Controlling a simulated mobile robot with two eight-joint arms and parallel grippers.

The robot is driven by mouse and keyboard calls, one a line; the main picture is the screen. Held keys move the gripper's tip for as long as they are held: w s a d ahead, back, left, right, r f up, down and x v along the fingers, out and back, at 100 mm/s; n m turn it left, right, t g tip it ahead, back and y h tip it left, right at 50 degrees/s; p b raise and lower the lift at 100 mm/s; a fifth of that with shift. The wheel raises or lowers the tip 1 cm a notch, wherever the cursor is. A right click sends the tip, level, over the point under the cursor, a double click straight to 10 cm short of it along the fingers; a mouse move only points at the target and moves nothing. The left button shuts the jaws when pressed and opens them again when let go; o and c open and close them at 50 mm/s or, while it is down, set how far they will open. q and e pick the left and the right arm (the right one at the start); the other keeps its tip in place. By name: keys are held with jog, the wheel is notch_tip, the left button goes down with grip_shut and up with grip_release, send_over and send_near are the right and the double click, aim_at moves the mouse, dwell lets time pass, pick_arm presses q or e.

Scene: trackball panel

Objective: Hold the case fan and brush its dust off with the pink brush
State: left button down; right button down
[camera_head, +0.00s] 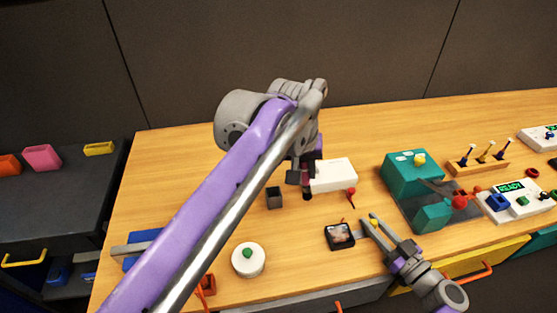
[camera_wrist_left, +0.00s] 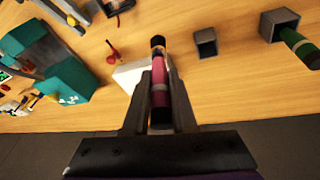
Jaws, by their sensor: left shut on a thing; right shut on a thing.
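The case fan (camera_head: 340,236) is a small black square with a pale greyish face, near the table's front edge. My right gripper (camera_head: 367,224) is at its right edge, shut on it; the exact contact is hard to see. The fan is partly cut off at the top of the left wrist view (camera_wrist_left: 120,5). My left gripper (camera_wrist_left: 158,100) is shut on the pink brush (camera_wrist_left: 160,75), which has a dark end pointing away from the wrist. In the head view my left gripper (camera_head: 304,178) is beyond the fan and to its left, with the brush apart from it.
A white box (camera_head: 333,175) stands beside my left gripper, with a red-headed item (camera_head: 351,191) nearby. A dark square cup (camera_head: 273,198) and a white round item with a green knob (camera_head: 248,259) are left. A teal machine (camera_head: 411,174) stands right. Bare table lies around the fan's left.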

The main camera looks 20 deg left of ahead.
pick_arm(q)
jog(key=s+d+g+h, duration=0.1)
jog(key=s+d+h, duration=0.15)
jog(key=d, duration=0.55)
jog(key=shift+y, duration=0.45)
jog(key=shift+s+d+f, duration=0.1)
jog(key=shift+s+f, duration=0.1)
jog(key=shift+f, duration=1.2)
jog(key=shift+s+d+f, duration=0.1)
jog(key=shift+s+f, duration=0.05)
jog(key=shift+f, duration=1.2)
jog(key=shift+f, duration=0.85)
jog(key=shift+w+d, duration=0.3)
jog(key=shift+d, duration=0.15)
jog(key=shift+w+d, duration=0.4)
jog(key=shift+d, duration=0.15)
